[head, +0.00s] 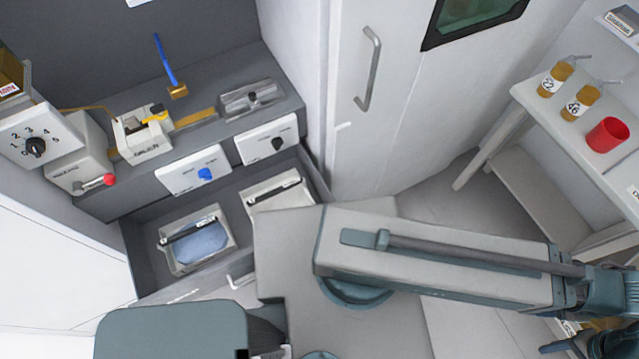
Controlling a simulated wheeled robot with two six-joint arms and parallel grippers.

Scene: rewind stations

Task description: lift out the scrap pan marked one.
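Two grey scrap pans sit side by side in an open drawer (140,262) under the bench. The left pan (176,268) has a dark bar handle with a pale tag across it and a bluish sheet or pool inside. The right pan (254,207) has a similar dark handle and tag; its lower right part is hidden by my own body. I cannot read which pan is marked one. My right arm reaches to the right edge, away from the pans. Its gripper (590,343) is only partly in view at the bottom right corner, with amber and white bits near it. My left gripper is out of view.
Above the drawer, the bench holds a numbered dial box (50,128), a red-button unit (84,165), a small machine with yellow parts (144,132) and a metal fixture (252,98). A white door (385,130) stands right. A shelf (545,118) holds amber bottles (555,80) and a red cup (607,135).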

